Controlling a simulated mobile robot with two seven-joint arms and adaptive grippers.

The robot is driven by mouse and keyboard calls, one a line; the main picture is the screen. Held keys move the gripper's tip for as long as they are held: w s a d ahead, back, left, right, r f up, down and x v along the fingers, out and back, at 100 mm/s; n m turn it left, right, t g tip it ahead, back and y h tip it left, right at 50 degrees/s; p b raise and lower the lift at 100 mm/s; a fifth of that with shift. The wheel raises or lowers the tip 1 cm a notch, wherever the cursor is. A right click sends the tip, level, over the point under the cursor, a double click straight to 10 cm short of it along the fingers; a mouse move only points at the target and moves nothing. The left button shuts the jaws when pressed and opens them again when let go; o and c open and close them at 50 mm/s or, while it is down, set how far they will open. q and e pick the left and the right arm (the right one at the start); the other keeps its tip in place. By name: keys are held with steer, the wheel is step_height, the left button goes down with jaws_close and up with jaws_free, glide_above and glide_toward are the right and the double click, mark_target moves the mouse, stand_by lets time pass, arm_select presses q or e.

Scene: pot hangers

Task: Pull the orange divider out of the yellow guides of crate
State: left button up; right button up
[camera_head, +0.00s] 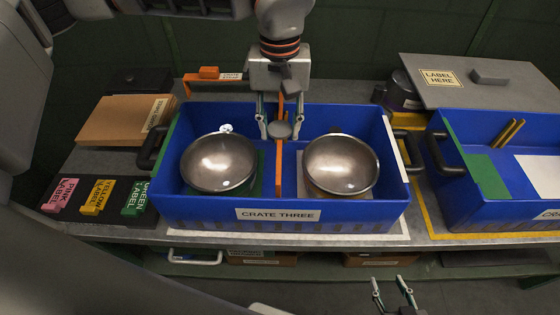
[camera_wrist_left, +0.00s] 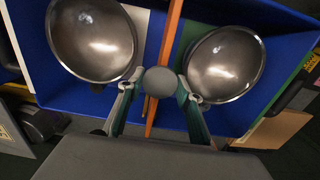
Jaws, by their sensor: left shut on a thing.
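The blue crate three (camera_head: 278,214) stands on the bench with the orange divider (camera_head: 279,175) upright across its middle. My left gripper (camera_head: 279,129) is over the back part of the crate, shut on the divider at its round grey knob. In the left wrist view the knob (camera_wrist_left: 160,82) sits between the fingertips and the orange divider (camera_wrist_left: 168,40) runs away from it. The divider stands between two metal bowls. The yellow guides of this crate cannot be made out. My right gripper (camera_head: 390,283) is at the bottom edge, fingers apart and empty.
A left bowl (camera_head: 219,162) and a right bowl (camera_head: 341,164) lie close on both sides of the divider. A second blue crate (camera_head: 460,190) stands at right. A cardboard box (camera_head: 118,120), label blocks (camera_head: 97,197) and an orange tool (camera_head: 205,75) are at left.

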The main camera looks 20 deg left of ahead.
arm_select(q)
steer(key=shift+r+p, duration=0.75)
steer(key=shift+r, duration=0.3)
steer(key=shift+r+p, duration=1.85)
steer(key=shift+r, duration=0.35)
steer(key=shift+r+p, duration=0.45)
steer(key=shift+r, duration=0.2)
steer(key=shift+r+p, duration=0.45)
steer(key=shift+r, duration=0.1)
arm_select(e)
steer(key=shift+h, duration=0.3)
steer(key=r, duration=0.1)
steer(key=d+r, duration=0.1)
steer(key=r, duration=0.1)
steer(key=s+d+r, duration=0.1)
steer(key=shift+d+r, duration=0.15)
steer(key=shift+r, duration=0.2)
steer(key=shift+w, duration=0.1)
